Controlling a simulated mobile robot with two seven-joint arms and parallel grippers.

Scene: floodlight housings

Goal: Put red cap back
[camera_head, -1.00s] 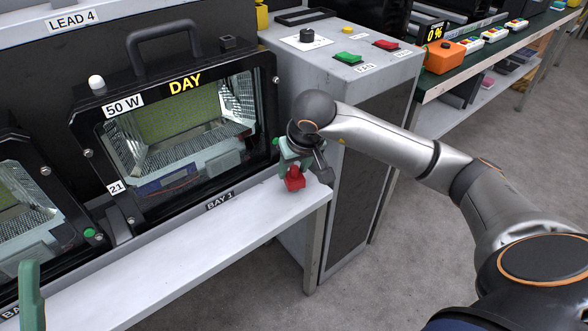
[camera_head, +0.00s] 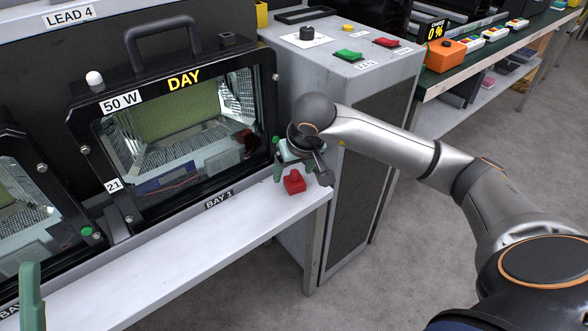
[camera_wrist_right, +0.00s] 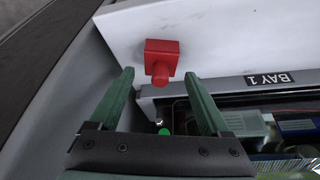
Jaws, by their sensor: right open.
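The red cap (camera_head: 294,183), a square block with a round knob, rests on the white bench top near its right end, beside the Bay 1 floodlight housing. In the right wrist view the cap (camera_wrist_right: 161,58) lies between and just beyond the fingertips, with gaps on both sides. My right gripper (camera_head: 291,166) is open above the cap, its green fingers spread; it also shows in the right wrist view (camera_wrist_right: 158,75). Part of my left gripper, one green finger (camera_head: 31,292), shows at the lower left; its opening is not visible.
The floodlight housing (camera_head: 185,82), marked DAY and 50 W, stands just left of the cap. A grey cabinet (camera_head: 346,72) with red and green buttons stands behind my right arm. The bench front (camera_head: 215,240) is clear.

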